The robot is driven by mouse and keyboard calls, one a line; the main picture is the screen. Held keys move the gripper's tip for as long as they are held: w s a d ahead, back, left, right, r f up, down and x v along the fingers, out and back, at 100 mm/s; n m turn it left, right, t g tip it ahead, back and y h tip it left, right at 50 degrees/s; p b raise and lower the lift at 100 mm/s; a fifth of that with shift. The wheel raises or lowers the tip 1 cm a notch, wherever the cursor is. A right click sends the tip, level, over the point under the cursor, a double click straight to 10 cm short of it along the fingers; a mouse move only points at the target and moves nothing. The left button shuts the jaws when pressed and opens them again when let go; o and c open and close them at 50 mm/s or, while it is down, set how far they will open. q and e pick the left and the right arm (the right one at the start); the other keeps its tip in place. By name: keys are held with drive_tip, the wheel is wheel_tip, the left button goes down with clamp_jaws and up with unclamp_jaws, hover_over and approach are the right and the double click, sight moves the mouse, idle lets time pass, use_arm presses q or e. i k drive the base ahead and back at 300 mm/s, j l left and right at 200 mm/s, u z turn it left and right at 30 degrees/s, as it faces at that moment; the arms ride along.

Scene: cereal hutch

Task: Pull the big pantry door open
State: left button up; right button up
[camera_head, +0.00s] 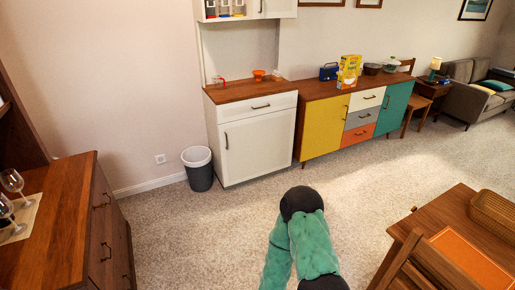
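The white hutch (230,183) stands against the back wall, left of centre. Its large lower door (261,146) is the likely pantry door and looks shut, flush with the front. A dark vertical handle (226,141) sits near the door's left edge. Above it is a white drawer (280,104) with a horizontal handle. One of my arms, green with black joints, rises at the bottom centre, well short of the hutch. Neither gripper shows in this view, so their state is hidden.
A grey bin (199,172) stands just left of the hutch. A colourful sideboard (322,128) stands to its right. A wooden dresser (62,230) is at left, and a table (460,196) with a chair at lower right. Carpet (250,203) before the hutch is clear.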

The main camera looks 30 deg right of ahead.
sight(250, 147)
drive_tip(key=i+l+u, duration=0.25)
drive_tip(key=i+l, duration=0.75)
drive_tip(key=i, duration=0.35)
drive_tip(key=i+l+u, duration=0.2)
drive_tip(key=i+l, duration=1.05)
